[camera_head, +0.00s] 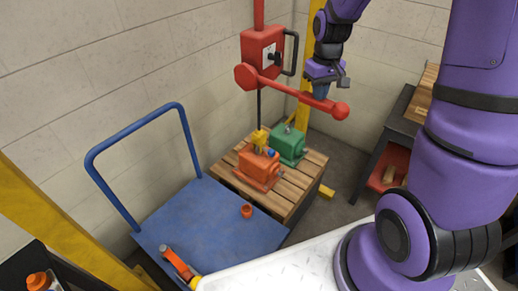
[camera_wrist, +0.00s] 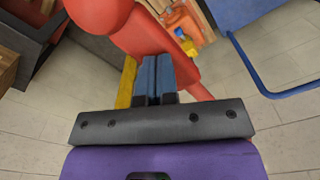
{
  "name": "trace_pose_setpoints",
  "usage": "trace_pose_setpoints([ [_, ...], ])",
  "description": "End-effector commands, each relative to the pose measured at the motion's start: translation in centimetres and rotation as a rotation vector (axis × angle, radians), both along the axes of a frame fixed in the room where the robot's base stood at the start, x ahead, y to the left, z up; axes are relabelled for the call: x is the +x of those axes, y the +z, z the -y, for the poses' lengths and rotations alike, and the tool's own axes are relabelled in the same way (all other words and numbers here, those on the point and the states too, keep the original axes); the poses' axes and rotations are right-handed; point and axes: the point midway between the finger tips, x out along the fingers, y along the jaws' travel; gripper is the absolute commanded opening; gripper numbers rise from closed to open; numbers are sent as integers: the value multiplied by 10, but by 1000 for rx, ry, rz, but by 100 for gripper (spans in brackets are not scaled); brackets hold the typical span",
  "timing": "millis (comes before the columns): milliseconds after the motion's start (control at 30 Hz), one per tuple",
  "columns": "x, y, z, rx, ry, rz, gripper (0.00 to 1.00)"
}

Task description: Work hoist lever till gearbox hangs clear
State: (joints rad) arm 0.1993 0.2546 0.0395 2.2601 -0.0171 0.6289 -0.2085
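The red hoist lever (camera_head: 300,92) slopes slightly down to the right from the red hoist (camera_head: 262,48) to a ball end. My gripper (camera_head: 321,92) is at the lever near its ball, fingers pointing down. In the wrist view my blue fingers (camera_wrist: 153,75) lie close together in front of the red lever (camera_wrist: 150,30), which is wider than they are. They look shut against it, not around it. A dark chain drops from the hoist to a yellow hook (camera_head: 259,138) at the orange gearbox (camera_head: 258,168). This gearbox appears to rest on the wooden pallet (camera_head: 240,192); its underside is hidden.
A green gearbox (camera_head: 288,143) stands behind the orange one. A dark bench (camera_head: 395,135) stands right. Yellow posts stand behind the hoist and at left.

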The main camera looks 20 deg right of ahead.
Motion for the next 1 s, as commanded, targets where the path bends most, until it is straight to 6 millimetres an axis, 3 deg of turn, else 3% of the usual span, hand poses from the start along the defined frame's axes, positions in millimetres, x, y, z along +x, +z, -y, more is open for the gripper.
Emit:
trace_pose_setpoints([
  [600,1,-38,-1,1,2,0,0],
  [1000,1,-44,-1,0,1,0,0],
])
